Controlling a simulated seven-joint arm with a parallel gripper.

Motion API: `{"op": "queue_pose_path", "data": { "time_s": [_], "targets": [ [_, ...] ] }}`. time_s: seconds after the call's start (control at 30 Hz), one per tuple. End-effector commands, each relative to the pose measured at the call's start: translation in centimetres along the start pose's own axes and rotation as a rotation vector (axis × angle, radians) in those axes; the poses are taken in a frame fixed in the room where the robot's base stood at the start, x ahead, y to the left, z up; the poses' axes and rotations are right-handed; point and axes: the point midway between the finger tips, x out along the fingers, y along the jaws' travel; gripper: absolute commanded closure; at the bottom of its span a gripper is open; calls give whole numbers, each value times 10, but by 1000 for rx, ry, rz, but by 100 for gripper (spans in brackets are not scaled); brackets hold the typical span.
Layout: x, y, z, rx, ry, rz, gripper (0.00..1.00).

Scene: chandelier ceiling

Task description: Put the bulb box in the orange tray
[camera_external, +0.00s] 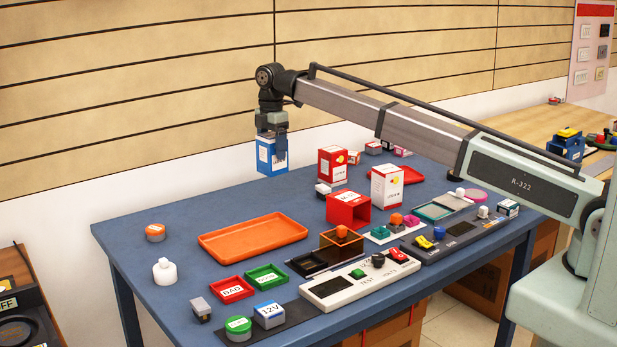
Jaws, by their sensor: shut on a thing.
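My gripper (279,141) points down and is shut on a blue carton (268,158) with a white label. The carton hangs upright, raised above the back part of the blue table. It looks like one of the bulb boxes, but its print is too small to read. The orange tray (252,238) lies flat and empty on the left half of the table. My gripper and the carton are behind the tray in the picture, apart from it.
A red carton (332,165) and a white carton (387,186) stand right of my gripper. An open red box (348,209) is near them. A white test panel (361,280) and small red and green trays (266,276) lie in front. The table's back-left area is clear.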

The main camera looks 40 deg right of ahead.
Motion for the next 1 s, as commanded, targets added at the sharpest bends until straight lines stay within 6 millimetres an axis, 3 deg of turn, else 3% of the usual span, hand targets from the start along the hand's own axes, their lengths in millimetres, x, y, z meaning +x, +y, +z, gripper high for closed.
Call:
{"op": "queue_pose_path", "data": {
  "time_s": [0.17, 0.37, 0.6, 0.83, 1.0],
  "targets": [
    [-12, -6, -21, -24, 0, 0, 56],
    [-17, -31, -88, -102, 1, 4, 56],
    [-21, -87, -166, -207, 5, 14, 56],
    [-23, -134, -202, -244, 7, 17, 56],
    [-20, -161, -196, -152, 5, 12, 56]
  ]
}}
